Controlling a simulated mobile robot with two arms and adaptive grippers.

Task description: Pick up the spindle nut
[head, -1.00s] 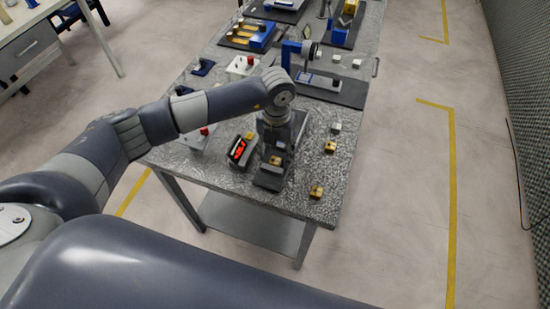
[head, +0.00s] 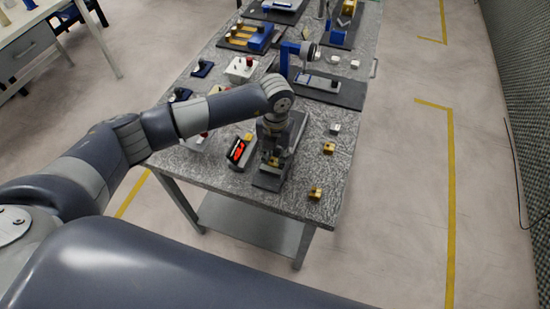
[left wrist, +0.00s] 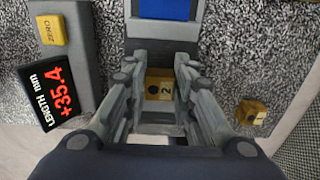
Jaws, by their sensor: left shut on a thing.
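A brass-yellow block marked "2", which I take to be the spindle nut (left wrist: 159,88), sits between my left fingers in the left wrist view. It rests in or just above a dark grey fixture (head: 268,181) on the bench's near end; the contact beneath is hidden. My left gripper (head: 272,157) points down over the fixture and is shut on this block. The gripper shows in the left wrist view (left wrist: 160,100) with a finger on each side of the block. In the head view the fingers cover most of it. My right gripper is not in view.
A length readout (head: 238,150) showing +35.4 stands close left of the fixture. Loose yellow blocks (head: 328,148) (head: 315,194) and a pale block (head: 335,128) lie to the right. A blue stand (head: 297,55) is farther back. The floor right of the bench is clear.

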